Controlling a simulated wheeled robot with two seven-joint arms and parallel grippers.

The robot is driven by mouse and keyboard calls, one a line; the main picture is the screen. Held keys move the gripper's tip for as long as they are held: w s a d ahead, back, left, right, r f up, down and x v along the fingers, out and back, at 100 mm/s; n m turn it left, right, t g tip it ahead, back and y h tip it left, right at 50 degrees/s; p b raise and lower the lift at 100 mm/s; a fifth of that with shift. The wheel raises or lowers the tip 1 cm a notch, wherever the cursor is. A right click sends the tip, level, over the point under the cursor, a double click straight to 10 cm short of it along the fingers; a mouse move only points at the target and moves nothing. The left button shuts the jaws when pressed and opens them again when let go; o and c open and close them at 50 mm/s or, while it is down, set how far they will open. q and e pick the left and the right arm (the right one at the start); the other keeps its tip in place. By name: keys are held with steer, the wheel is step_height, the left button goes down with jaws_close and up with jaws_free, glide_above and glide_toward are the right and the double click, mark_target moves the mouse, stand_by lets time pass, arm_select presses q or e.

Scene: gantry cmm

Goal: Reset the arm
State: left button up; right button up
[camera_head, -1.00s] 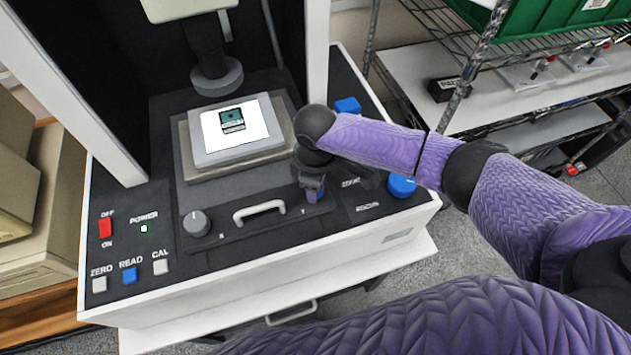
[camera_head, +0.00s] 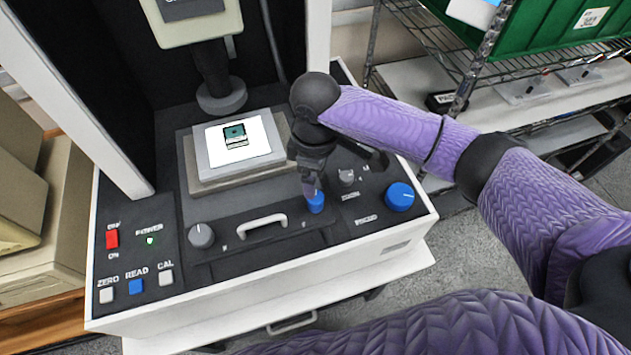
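My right arm reaches in from the right over the measuring machine's black panel (camera_head: 180,305). My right gripper (camera_head: 311,190) points down just above a small blue knob (camera_head: 316,203) at the right end of the handle plate. I cannot tell whether its fingers touch the knob or how far they are apart. My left gripper is not in view. A white sheet with a small teal part (camera_head: 235,134) lies on the grey stage (camera_head: 205,165), under the round probe head (camera_head: 222,95).
The panel has a grey knob (camera_head: 201,236), a white handle (camera_head: 262,224), a large blue knob (camera_head: 400,196), a red power switch (camera_head: 112,239) and a blue READ button (camera_head: 135,287). A wire shelf with a green bin (camera_head: 540,30) stands at the right.

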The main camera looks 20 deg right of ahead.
steer(key=shift+r, duration=0.3)
steer(key=s+a+f+m+t+y, duration=0.2)
steer(key=s+a+f+y, duration=0.15)
steer(key=s+a, duration=0.4)
steer(key=s+d+m+t+h, duration=0.1)
steer(key=s+d+m+h, duration=0.2)
steer(key=s+d+m, duration=0.6)
steer(key=s+d+f+n+b, duration=0.1)
steer(key=s+f+b, duration=0.15)
steer(key=f, duration=0.65)
steer(key=s+d+f+g+b, duration=0.1)
steer(key=f+b, duration=0.2)
steer(key=f, duration=0.7)
steer(key=s+d+f+n+b, duration=0.1)
steer(key=d+f+b, duration=0.1)
steer(key=f, duration=0.7)
arm_select(q)
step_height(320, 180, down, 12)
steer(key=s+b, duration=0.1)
steer(key=b, duration=0.4)
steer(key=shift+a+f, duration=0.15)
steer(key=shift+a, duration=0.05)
arm_select(e)
steer(key=s+d+f+g, duration=0.1)
steer(key=s+d+f, duration=0.1)
steer(key=s+f, duration=1)
step_height(320, 180, down, 2)
steer(key=shift+s+f+h, duration=0.1)
steer(key=shift+s+h, duration=0.25)
steer(key=shift+s, duration=0.05)
